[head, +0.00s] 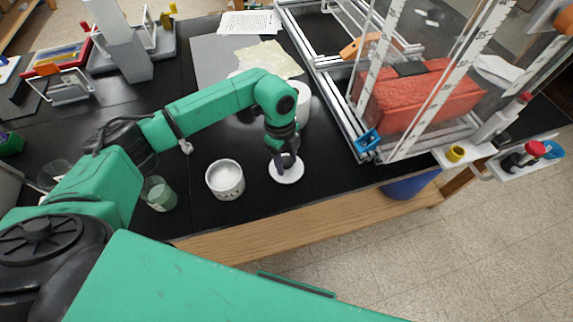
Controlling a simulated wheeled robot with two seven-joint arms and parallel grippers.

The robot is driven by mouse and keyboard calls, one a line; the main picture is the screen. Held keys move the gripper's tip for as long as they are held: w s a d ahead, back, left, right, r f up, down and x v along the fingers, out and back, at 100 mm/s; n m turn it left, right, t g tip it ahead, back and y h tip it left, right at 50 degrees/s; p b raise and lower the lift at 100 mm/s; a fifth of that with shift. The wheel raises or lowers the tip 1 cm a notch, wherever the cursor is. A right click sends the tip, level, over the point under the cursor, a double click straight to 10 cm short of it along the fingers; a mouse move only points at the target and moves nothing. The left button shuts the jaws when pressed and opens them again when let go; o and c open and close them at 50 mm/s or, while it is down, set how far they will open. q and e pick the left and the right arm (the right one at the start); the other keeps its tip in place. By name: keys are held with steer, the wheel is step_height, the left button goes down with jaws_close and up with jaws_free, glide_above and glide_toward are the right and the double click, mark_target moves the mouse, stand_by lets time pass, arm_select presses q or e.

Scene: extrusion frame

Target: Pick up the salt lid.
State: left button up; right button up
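The salt lid (289,177) is a small white disc on the black table near its front edge. An open white jar (226,181) with pale contents and dark marks on its side stands to its left, apart from the lid. My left gripper (284,164) points down, with its dark fingertips over the lid's upper part. The fingers hide part of the lid. I cannot tell whether they are shut on it or only around or touching it. My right gripper is not in view.
A glass with green contents (159,194) stands left of the jar. Another white container (303,102) is partly hidden behind my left arm. A metal extrusion frame (336,108) with clear panels and a red block (417,96) stands at right. Black tabletop right of the lid is clear.

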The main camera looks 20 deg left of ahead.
arm_select(q)
jaws_close()
steer(key=shift+r, duration=0.15)
